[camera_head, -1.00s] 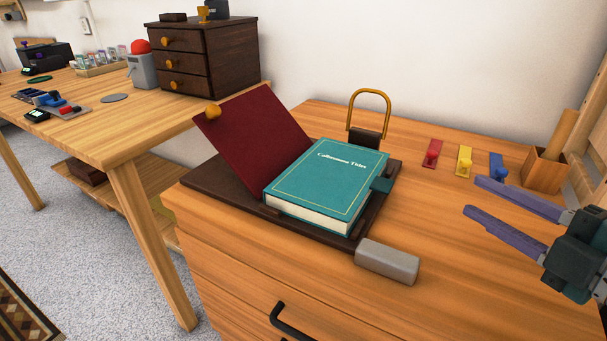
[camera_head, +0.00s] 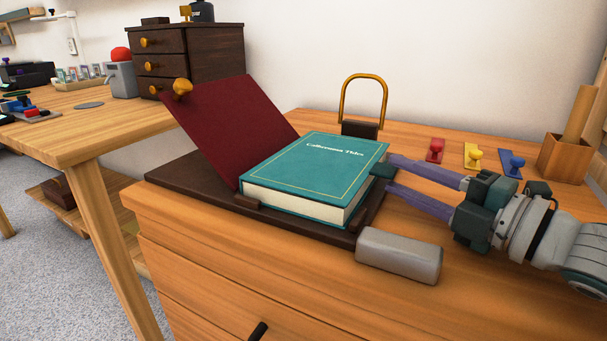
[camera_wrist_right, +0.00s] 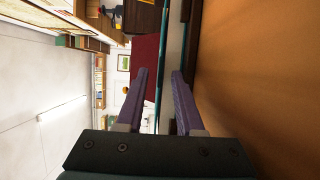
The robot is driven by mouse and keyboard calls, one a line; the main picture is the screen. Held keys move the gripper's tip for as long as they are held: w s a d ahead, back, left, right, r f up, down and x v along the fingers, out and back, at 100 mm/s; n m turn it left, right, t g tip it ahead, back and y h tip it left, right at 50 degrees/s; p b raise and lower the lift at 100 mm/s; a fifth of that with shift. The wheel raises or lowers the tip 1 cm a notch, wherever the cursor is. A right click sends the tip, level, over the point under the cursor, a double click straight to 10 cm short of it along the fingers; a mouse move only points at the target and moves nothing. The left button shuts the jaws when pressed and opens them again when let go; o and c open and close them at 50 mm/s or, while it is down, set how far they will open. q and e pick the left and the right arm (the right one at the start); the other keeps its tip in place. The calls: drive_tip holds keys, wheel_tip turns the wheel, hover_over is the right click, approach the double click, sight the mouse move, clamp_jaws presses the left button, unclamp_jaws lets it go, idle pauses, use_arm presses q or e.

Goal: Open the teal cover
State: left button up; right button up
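The teal book (camera_head: 316,180), with gold title lettering, lies closed on a dark board (camera_head: 190,187). A small teal tab (camera_head: 383,171) sticks out from the right edge of its cover. My right gripper (camera_head: 388,172) is at that edge, its two purple fingers apart, one above and one below the tab in the picture. In the right wrist view the fingers (camera_wrist_right: 158,100) are spread, with the book's teal edge (camera_wrist_right: 163,55) between them. I cannot tell whether they touch the tab. My left gripper is not in view.
A red panel with a gold knob (camera_head: 225,130) stands tilted open left of the book. A grey block (camera_head: 398,255) lies in front. A padlock-like gold loop (camera_head: 363,90) stands behind.

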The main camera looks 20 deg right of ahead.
drive_tip(key=shift+w+a, duration=0.15)
drive_tip(key=shift+w, duration=0.4)
clamp_jaws()
idle(1.1)
